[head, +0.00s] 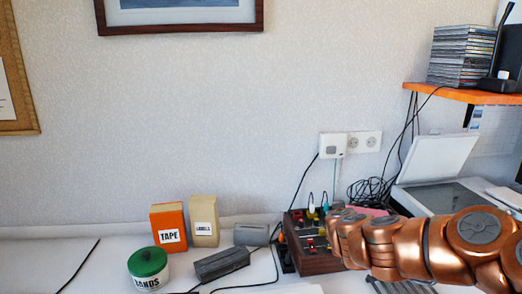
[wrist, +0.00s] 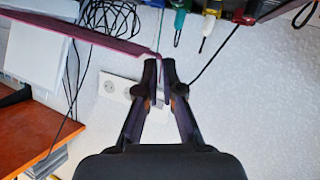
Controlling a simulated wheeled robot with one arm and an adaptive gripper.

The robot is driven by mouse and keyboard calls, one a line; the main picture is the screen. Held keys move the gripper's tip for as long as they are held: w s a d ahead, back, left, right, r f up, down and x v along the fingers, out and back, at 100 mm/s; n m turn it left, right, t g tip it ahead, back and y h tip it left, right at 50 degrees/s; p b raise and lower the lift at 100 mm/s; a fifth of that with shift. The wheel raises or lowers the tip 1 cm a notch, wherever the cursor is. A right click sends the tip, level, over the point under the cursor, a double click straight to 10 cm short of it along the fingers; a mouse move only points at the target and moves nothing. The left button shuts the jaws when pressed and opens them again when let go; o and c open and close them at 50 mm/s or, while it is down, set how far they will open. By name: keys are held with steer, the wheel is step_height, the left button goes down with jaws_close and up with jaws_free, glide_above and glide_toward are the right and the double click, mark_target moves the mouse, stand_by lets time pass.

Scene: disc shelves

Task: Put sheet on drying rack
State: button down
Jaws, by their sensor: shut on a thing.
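My gripper (wrist: 161,62) is shut on the edge of a thin pink-purple sheet (wrist: 80,32). In the wrist view the sheet is seen nearly edge-on and runs from the fingertips to the left edge. In the head view only a small pink piece of the sheet (head: 372,211) shows above my copper arm, which hides my gripper. I cannot make out a drying rack for sure. A brown wooden box with coloured parts (head: 318,262) stands on the table just left of my arm; the arm hides part of it.
An orange tape box (head: 169,228), a labels box (head: 204,221), a green-lidded jar (head: 148,268) and a grey block (head: 222,264) stand left. Right are black cables (head: 370,190), an open scanner (head: 435,175) and an orange shelf (head: 465,94) with discs. The far-left table is mostly clear.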

steer(key=s+a, duration=0.2)
steer(key=a, duration=0.2)
step_height(320, 180, up, 15)
steer(key=n+y+p, duration=0.6)
steer(key=y+p, duration=0.2)
steer(key=p, duration=0.7)
step_height(320, 180, down, 14)
steer(key=w+m+h, duration=0.2)
steer(key=m+h, duration=0.1)
steer(key=h, duration=0.1)
steer(key=shift+w+a, duration=0.15)
steer(key=shift+w, duration=0.2)
steer(key=shift+r, duration=0.1)
